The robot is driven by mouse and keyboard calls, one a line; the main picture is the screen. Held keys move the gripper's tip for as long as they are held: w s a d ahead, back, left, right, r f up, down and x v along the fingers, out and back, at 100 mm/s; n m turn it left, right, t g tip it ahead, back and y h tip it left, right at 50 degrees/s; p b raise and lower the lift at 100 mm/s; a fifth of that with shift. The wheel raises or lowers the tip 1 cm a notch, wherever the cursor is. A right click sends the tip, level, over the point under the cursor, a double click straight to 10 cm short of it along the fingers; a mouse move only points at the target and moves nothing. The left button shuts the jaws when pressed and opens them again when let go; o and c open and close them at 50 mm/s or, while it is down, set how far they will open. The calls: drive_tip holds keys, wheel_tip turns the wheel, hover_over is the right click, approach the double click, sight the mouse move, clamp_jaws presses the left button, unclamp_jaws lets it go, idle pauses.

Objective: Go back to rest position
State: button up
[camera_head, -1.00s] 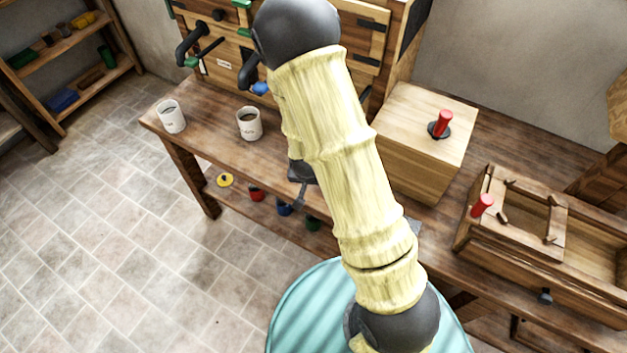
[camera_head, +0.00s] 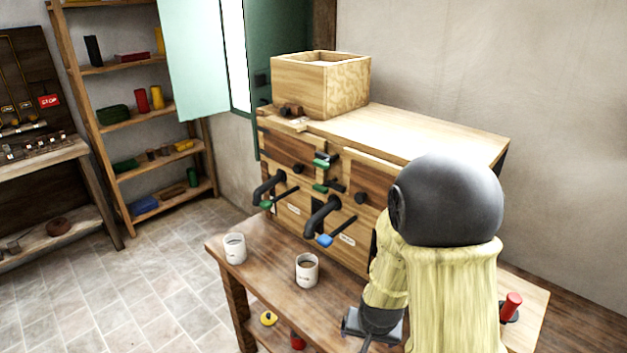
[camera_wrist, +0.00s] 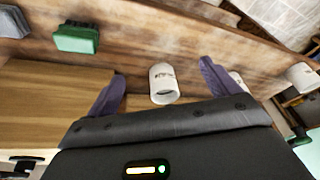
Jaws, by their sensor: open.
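My gripper (camera_head: 372,325) shows only in part in the head view, low at the picture's bottom, in front of the wooden bench and partly hidden by my arm. In the wrist view my gripper (camera_wrist: 160,78) has its two dark fingers spread wide with nothing held. A white mug (camera_wrist: 163,84) appears between the fingers in that picture, apart from them. In the head view one white mug (camera_head: 234,248) stands near the bench's left end and a second mug (camera_head: 307,270), with dark contents, stands to its right. Both are upright.
The wooden bench (camera_head: 265,285) carries a large wooden cabinet (camera_head: 430,140) with dark spouts and green and blue handles. A red knob (camera_head: 511,306) is at lower right. Shelves (camera_head: 133,125) stand at left. The tiled floor (camera_head: 150,300) left of the bench is clear.

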drive_tip(key=s+d+r+n+g+p, duration=0.1)
drive_tip(key=s+d+r+n, duration=0.1)
drive_tip(key=s+r, duration=0.6)
wheel_tip(320, 180, up, 3)
drive_tip(key=shift+s+d+r+n, duration=0.15)
drive_tip(key=shift+s+d+n, duration=0.05)
drive_tip(key=shift+d+n, duration=0.2)
